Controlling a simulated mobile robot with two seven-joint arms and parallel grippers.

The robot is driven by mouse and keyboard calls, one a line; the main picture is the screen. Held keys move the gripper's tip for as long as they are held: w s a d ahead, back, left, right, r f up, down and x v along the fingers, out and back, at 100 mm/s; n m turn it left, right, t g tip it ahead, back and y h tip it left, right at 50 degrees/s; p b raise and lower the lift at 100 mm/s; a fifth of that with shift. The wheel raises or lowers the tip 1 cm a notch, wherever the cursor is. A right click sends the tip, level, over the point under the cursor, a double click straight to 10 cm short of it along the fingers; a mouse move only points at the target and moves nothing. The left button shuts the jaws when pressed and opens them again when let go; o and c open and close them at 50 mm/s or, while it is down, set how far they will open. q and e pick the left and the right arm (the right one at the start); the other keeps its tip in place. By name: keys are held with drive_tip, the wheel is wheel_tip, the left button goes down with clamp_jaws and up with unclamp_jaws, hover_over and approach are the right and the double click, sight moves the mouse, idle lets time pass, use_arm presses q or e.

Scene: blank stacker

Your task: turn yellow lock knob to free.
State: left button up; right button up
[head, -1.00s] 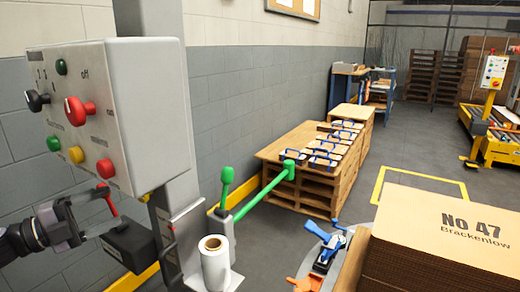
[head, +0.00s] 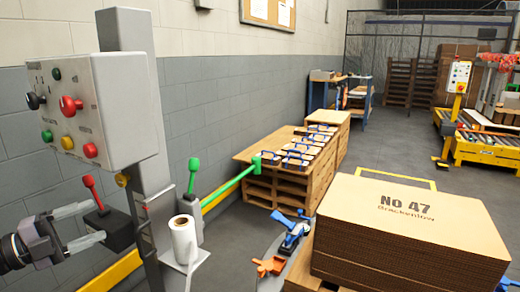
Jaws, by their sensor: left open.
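A small yellow knob (head: 122,179) sits on the grey post (head: 130,90), below the control box and just behind a black lever box (head: 118,228) with a red lever (head: 90,186). It is small and partly hidden, so its setting cannot be read. A round yellow button (head: 67,142) is on the control box face. My left gripper (head: 98,222) is open at the left, its fingertips in front of the black lever box, apart from the yellow knob. Whether they touch the box or lever I cannot tell. My right gripper is out of view.
The control box (head: 125,110) overhangs the lever area. A white roll (head: 183,240) and a green-handled lever (head: 193,172) stand right of the post. A cardboard stack (head: 410,225) and blue and orange clamps (head: 290,235) are at front right.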

use_arm(q)
drive_tip(key=s+d+f+n+t+y, duration=0.1)
drive_tip(key=d+f+n, duration=0.2)
drive_tip(key=f, duration=0.2)
drive_tip(key=d+f+n+t+y, duration=0.2)
drive_tip(key=d+f+n, duration=0.15)
drive_tip(key=f, duration=0.25)
drive_tip(key=s+d+f+n+g+y, duration=0.35)
drive_tip(key=s+d+f+n, duration=0.4)
drive_tip(key=s+f, duration=0.25)
drive_tip(key=s+d+f+n+g+y, duration=0.2)
drive_tip(key=s+d+f+n+y, duration=0.2)
drive_tip(key=s+d+f+n, duration=0.45)
wheel_tip(320, 180, up, 11)
drive_tip(key=s+a+p, duration=0.2)
drive_tip(key=p, duration=1.3)
drive_tip(key=shift+s+a+r, duration=0.15)
drive_tip(key=shift+a+r, duration=0.05)
drive_tip(key=shift+a, duration=0.1)
drive_tip(key=shift+y, duration=0.25)
